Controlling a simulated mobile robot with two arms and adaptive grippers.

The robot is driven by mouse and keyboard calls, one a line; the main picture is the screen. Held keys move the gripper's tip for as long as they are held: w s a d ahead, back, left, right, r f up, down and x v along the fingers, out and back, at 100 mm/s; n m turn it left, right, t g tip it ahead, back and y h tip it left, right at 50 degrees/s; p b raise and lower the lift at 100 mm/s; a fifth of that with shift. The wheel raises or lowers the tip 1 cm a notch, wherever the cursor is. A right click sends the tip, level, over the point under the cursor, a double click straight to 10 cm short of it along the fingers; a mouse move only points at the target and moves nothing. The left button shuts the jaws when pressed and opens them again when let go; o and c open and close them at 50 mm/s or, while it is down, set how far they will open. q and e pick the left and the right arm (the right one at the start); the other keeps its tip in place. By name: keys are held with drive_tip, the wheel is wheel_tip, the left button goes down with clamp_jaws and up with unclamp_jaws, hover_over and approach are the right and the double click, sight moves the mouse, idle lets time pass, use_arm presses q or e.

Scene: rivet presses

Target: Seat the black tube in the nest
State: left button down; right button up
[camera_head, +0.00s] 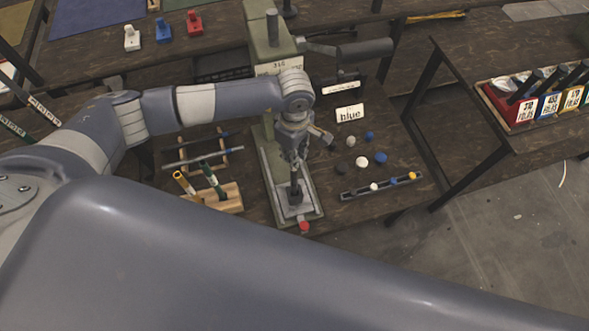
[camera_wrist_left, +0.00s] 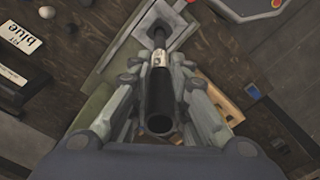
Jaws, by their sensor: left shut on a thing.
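My left gripper (camera_head: 295,163) points down over the base of the green press (camera_head: 262,75). It is shut on the black tube (camera_wrist_left: 160,103), which has a pale band (camera_wrist_left: 158,60) near its far end. The tube stands roughly upright between the fingers in the left wrist view (camera_wrist_left: 160,72). Its lower end lines up with the dark nest (camera_wrist_left: 158,31) on the pale base plate (camera_head: 313,208). I cannot tell whether the tube's end is inside the nest or just above it. My right gripper is not in view.
A wooden rack with tubes (camera_head: 228,199) stands left of the press base. Loose caps (camera_head: 361,161) and a dark strip with coloured caps (camera_head: 360,190) lie right of it. A "blue" sign (camera_head: 350,114) stands behind. A red button (camera_head: 304,226) sits at the base front.

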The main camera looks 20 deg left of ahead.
sight(294, 172)
use_arm(q)
wheel_tip(294, 172, down, 5)
drive_tip(key=shift+w+f+b, duration=0.1)
drive_tip(key=shift+b, duration=1.15)
drive_tip(key=shift+f, duration=0.15)
drive_tip(key=c, duration=1.5)
unclamp_jaws()
drive_tip(key=shift+c, duration=0.2)
